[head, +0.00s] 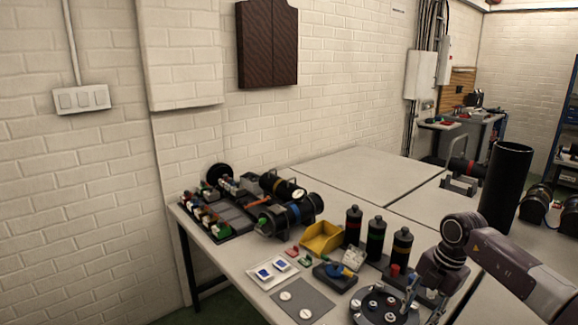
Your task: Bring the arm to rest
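My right arm comes in from the right edge, with its wrist bent downward. My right gripper (423,297) points down at the front of the table, beside a dark round plate (372,308) that carries several small white and red pieces. Its fingers are small and partly merge with the dark things behind them, so I cannot tell whether they are open or shut. I see nothing clearly held. My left arm and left gripper are not in view.
The table (355,163) holds a yellow bin (322,238), several dark bottles (376,238), dark cylinders (290,214), a parts tray (215,220), a white tray (272,271) and a grey mat (305,299). A tall black tube (507,185) stands behind my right arm. The table's back middle is clear.

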